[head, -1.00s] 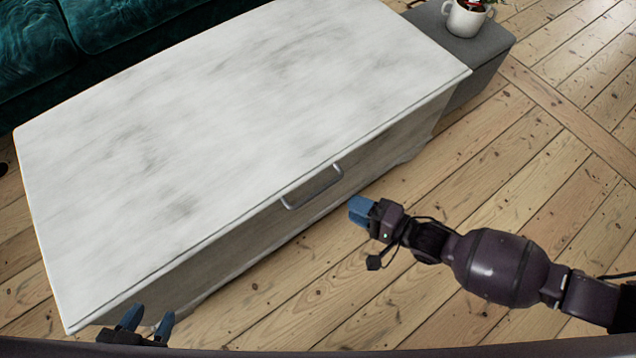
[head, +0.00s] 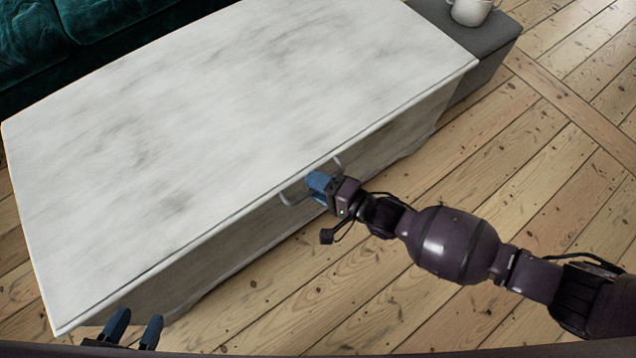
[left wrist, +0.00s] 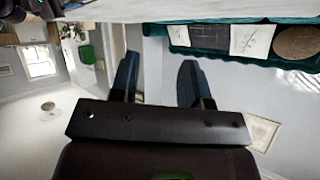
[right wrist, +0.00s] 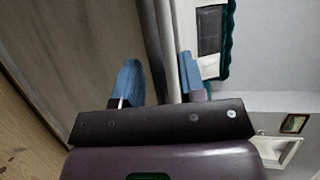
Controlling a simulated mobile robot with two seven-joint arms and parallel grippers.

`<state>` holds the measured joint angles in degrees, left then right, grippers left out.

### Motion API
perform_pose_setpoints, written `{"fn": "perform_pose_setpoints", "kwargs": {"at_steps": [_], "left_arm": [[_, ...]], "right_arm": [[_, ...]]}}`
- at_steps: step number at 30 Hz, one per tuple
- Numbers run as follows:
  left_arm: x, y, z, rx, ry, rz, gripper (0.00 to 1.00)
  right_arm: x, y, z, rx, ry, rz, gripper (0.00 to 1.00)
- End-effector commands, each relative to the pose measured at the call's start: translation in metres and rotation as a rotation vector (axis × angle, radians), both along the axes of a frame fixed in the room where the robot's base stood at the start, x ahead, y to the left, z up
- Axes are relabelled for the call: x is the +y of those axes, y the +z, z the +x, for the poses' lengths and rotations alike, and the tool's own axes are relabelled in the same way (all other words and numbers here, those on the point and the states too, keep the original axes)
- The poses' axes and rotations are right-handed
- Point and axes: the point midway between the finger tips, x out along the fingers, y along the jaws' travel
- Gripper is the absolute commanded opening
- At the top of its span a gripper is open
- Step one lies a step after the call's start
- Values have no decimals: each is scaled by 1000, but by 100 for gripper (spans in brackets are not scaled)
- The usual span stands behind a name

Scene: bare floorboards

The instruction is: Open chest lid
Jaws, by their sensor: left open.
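The chest (head: 240,110) has a pale, grey-streaked lid that lies shut, with a metal bar handle (head: 290,199) on its front edge. My right gripper (head: 319,184) is at the handle and covers its middle in the head view. In the right wrist view its fingers (right wrist: 160,80) stand apart, with a grey bar (right wrist: 172,50), which looks like the handle, between them, nearer the right finger. Whether they touch it is unclear. My left gripper (head: 134,326) is open and empty beside the chest's near left corner; its parted fingers also show in the left wrist view (left wrist: 158,82).
A dark green sofa (head: 120,22) stands behind the chest at the upper left. A grey box (head: 480,60) bearing a white pot (head: 470,12) adjoins the chest's right end. The floorboards (head: 480,170) in front and to the right are clear.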

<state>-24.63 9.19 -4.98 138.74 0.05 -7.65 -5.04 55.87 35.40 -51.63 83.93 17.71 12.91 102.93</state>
Motion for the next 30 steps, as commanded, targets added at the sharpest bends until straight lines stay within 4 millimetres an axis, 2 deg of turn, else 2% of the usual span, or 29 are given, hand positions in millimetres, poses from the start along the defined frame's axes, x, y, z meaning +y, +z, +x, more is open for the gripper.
{"fn": "perform_pose_setpoints", "kwargs": {"at_steps": [3,4,11,23,26,30], "left_arm": [[0,1,0,-1,1,0,43],[0,1,0,-1,1,0,43],[0,1,0,-1,2,0,43],[1,4,1,-2,4,3,43],[0,7,2,5,1,10,43],[-3,7,2,54,-15,29,43]], "right_arm": [[0,0,0,0,0,0,38],[0,0,0,0,0,0,34],[0,0,0,0,0,0,0],[-1,5,-1,1,0,-3,0],[-1,14,-2,5,0,-8,0],[-1,36,-5,15,1,-20,0]]}}
